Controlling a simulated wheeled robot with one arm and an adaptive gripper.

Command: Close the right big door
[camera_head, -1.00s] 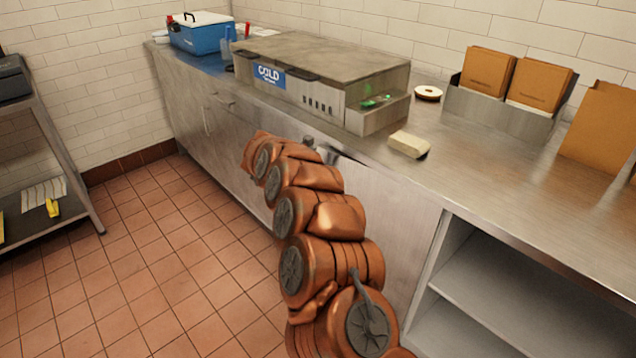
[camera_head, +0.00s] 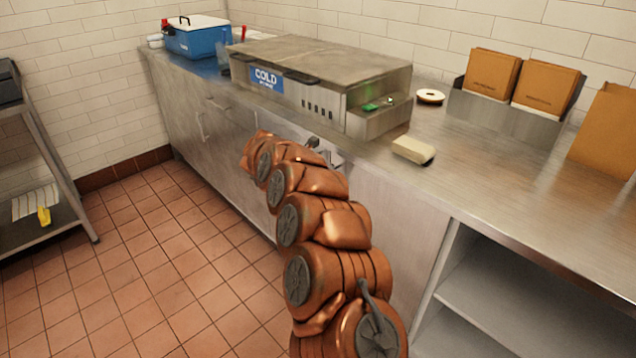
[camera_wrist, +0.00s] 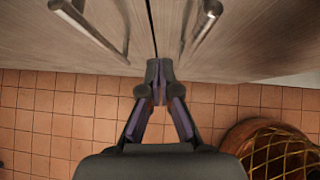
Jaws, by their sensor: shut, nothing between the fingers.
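The stainless counter's cabinet front (camera_head: 235,140) runs along the left side of the counter in the head view. In the wrist view two big doors meet at a narrow dark seam: the left door (camera_wrist: 60,45) and the right door (camera_wrist: 240,40), each with a bar handle, the left handle (camera_wrist: 95,30) and the right handle (camera_wrist: 203,28). The doors look nearly flush; I cannot tell whether the right one is slightly ajar. My gripper (camera_wrist: 157,90) is shut and empty, its fingertips close to the seam's lower end; contact is unclear. In the head view my arm hides the gripper and part of the doors.
Open shelves (camera_head: 510,290) are at the right of the counter. A cold unit (camera_head: 320,75), a blue cooler (camera_head: 197,38) and a butter-like block (camera_head: 413,150) stand on top. A metal rack (camera_head: 45,150) is at the left. The tiled floor (camera_head: 150,260) between is clear.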

